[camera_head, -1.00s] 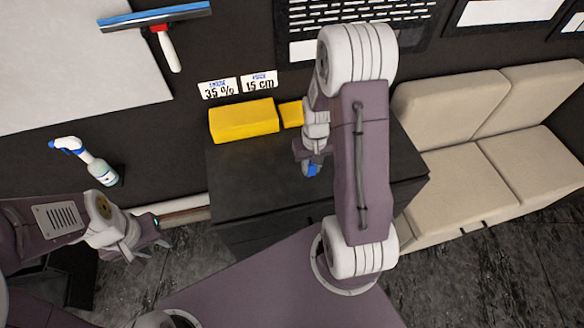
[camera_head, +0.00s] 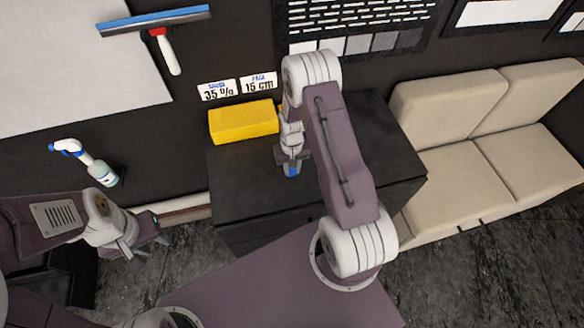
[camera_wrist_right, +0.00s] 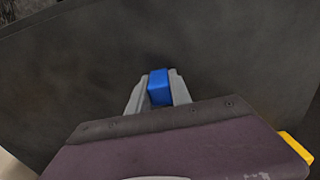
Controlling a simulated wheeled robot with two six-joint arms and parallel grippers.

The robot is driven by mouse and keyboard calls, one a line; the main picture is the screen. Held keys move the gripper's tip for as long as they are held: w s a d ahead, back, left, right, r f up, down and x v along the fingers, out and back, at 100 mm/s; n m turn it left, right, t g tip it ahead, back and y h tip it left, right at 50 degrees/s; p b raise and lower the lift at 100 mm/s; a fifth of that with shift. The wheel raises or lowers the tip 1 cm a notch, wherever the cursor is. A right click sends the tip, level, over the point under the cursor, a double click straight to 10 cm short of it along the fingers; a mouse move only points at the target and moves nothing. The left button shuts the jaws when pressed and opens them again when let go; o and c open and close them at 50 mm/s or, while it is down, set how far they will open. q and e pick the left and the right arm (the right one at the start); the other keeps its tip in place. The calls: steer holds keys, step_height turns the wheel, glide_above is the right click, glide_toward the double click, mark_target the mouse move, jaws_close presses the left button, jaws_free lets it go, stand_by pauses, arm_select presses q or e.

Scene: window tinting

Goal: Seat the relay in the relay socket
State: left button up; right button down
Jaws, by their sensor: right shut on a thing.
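My right gripper (camera_head: 291,168) is shut on a small blue block, which I take to be the relay (camera_wrist_right: 160,88). In the right wrist view the relay sits between the two grey fingertips, over the dark top of a cabinet (camera_head: 240,190). I cannot tell its height above that top. A long yellow block (camera_head: 243,121) lies at the cabinet's back left. A smaller yellow block beside it is almost hidden behind my right arm. I cannot make out a relay socket for certain. My left gripper (camera_head: 150,240) is left of the cabinet, low in the view; its jaw opening is unclear.
A squeegee (camera_head: 160,30) and label cards (camera_head: 238,87) are at the back. A beige sofa (camera_head: 480,150) is on the right. The cabinet top's front and right parts are bare.

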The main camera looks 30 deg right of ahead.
steer(key=shift+s+f, duration=0.1)
steer(key=shift+f, duration=0.05)
steer(key=c, duration=1.4)
jaws_free()
steer(key=shift+o, duration=1.2)
